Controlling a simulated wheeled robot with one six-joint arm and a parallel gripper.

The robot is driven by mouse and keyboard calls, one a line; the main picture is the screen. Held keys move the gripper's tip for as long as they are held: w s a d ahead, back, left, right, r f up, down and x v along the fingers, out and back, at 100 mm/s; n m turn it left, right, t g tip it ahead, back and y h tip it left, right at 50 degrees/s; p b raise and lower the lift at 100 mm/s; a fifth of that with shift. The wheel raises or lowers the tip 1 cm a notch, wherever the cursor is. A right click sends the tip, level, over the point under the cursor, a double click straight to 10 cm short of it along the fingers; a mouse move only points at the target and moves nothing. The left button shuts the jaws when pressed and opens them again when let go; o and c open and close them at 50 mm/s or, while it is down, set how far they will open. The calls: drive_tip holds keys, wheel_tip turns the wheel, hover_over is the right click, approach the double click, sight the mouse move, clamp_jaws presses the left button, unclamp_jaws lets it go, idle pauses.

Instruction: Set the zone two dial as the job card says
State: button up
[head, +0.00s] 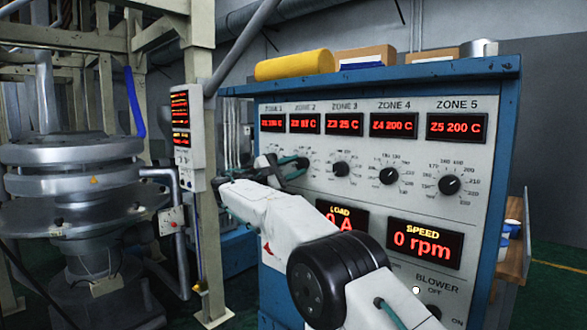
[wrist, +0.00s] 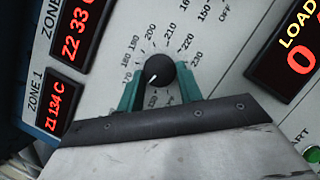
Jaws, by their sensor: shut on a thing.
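The zone two dial (wrist: 160,71) is a round black knob with a white pointer, ringed by numbers. My gripper (wrist: 155,85) is shut on it, with teal fingers on either side. The pointer aims toward the lower left of the wrist view, below the 170 mark; the exact mark there is hard to read. In the head view my gripper (head: 291,166) reaches the panel under the ZONE 2 label, partly covering the dial. The zone two display (wrist: 78,34) reads about Z2 33 C. I cannot make out a job card.
The zone one display (wrist: 67,104) reads about 134 C. The zone three (head: 340,169), zone four (head: 389,175) and zone five (head: 449,184) dials sit to the right. Load (head: 342,217) and speed (head: 424,242) displays lie below. A green start button (wrist: 313,155) is near.

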drive_tip(key=o, duration=1)
drive_tip(key=shift+v, duration=3.95)
